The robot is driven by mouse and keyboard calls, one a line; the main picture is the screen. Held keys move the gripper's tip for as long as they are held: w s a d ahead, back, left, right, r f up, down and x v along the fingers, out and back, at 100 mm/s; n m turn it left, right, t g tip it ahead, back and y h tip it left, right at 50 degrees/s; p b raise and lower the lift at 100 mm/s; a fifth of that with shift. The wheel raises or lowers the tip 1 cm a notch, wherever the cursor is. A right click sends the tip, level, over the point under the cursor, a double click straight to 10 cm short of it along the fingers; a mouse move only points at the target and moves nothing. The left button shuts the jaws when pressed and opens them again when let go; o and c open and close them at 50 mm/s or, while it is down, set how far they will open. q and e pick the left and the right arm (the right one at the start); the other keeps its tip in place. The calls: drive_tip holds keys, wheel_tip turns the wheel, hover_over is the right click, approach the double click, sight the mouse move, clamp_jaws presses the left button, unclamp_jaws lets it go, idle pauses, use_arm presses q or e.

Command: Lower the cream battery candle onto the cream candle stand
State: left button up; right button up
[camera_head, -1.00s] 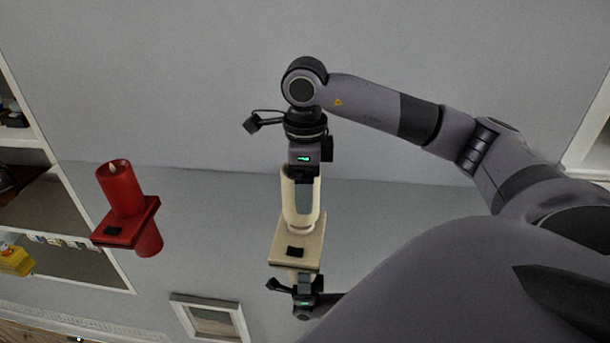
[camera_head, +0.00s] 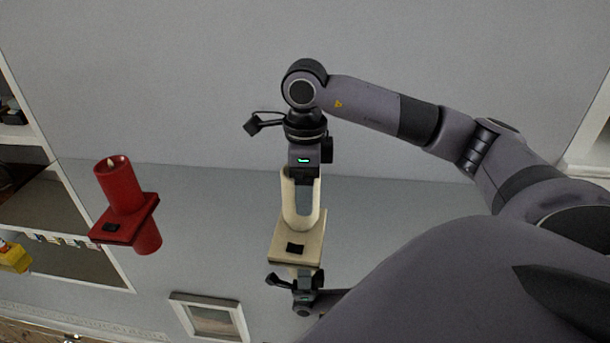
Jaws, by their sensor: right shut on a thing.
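The cream battery candle (camera_head: 288,205) is upright in my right gripper (camera_head: 303,187), which comes down from above and is shut on its upper part. The candle's lower end overlaps the top plate of the cream candle stand (camera_head: 285,248). I cannot tell whether it touches the plate. The stand has a square plate with a dark patch on its front part and a cream stem below. My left gripper (camera_head: 304,282) is at the stem under the plate. Its fingers are too hidden to show whether they grip the stem.
A red candle (camera_head: 120,185) stands on a similar red stand (camera_head: 128,220) to the left. White shelves (camera_head: 65,190) with a yellow object (camera_head: 14,257) are at the far left. A framed picture (camera_head: 212,318) is at the bottom. My large arm link covers the lower right.

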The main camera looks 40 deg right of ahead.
use_arm(q)
drive_tip(key=shift+f+b, duration=0.6)
drive_tip(key=shift+f, duration=0.1)
use_arm(e)
drive_tip(key=shift+f, duration=0.85)
drive_tip(key=o, duration=1.2)
use_arm(q)
drive_tip(key=shift+r, duration=0.1)
use_arm(e)
drive_tip(key=shift+o, duration=0.2)
drive_tip(key=shift+r, duration=0.45)
use_arm(q)
drive_tip(key=shift+w+d+r+p, duration=0.15)
drive_tip(key=shift+d+r+p, duration=0.1)
drive_tip(key=shift+r, duration=0.35)
drive_tip(key=shift+w+d+r+p, duration=0.1)
drive_tip(key=shift+w+d+r, duration=0.1)
drive_tip(key=shift+r, duration=0.35)
use_arm(e)
wheel_tip(320, 180, up, 6)
drive_tip(key=shift+r, duration=0.2)
